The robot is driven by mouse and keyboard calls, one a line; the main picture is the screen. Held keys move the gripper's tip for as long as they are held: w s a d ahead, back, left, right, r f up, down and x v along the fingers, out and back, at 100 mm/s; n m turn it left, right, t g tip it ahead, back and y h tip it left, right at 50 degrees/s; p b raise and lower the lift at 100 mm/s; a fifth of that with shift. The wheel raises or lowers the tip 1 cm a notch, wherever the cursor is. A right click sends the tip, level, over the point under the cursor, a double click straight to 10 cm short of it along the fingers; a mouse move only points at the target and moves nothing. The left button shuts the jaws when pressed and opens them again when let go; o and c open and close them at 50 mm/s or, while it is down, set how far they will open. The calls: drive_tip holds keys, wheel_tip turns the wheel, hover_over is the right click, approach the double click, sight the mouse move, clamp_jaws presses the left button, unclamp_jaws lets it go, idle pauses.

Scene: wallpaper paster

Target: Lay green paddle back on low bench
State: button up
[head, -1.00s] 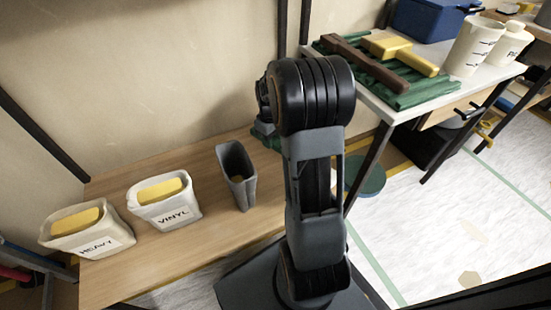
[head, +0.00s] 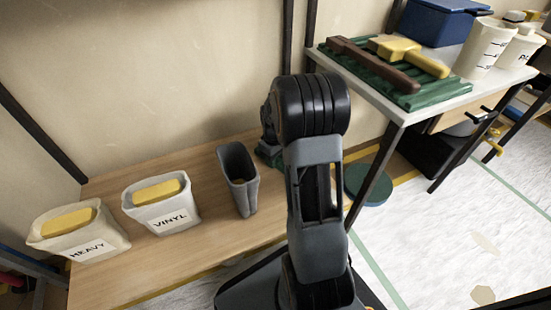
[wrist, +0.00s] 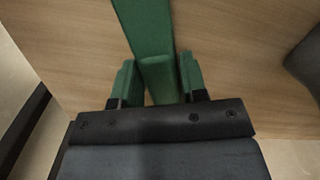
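The green paddle (wrist: 146,28) runs from the top edge of the wrist view down between my gripper's fingers, slightly slanted. My gripper (wrist: 160,78) has green fingertips on either side of the paddle's near end. Whether both fingers press on it is unclear, as the gaps are very thin. The low bench (wrist: 235,55) is the wooden surface beneath. In the head view the bench (head: 190,242) runs along the wall, and my arm hides most of the gripper and paddle. I cannot tell whether the paddle touches the bench.
On the bench stand a HEAVY bin (head: 78,247), a VINYL bin (head: 168,218) and a narrow grey bin (head: 238,180). A higher table (head: 405,113) at right holds a green ribbed mat (head: 440,93), brown and yellow tools and a blue box (head: 440,22). A round green object (head: 368,184) is below it.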

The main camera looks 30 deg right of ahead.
drive_tip(key=o, duration=0.4)
drive_tip(key=shift+c, duration=0.2)
drive_tip(key=shift+r, duration=0.1)
wheel_tip(320, 180, up, 12)
drive_tip(key=p, duration=0.6)
drive_tip(key=shift+w, duration=0.15)
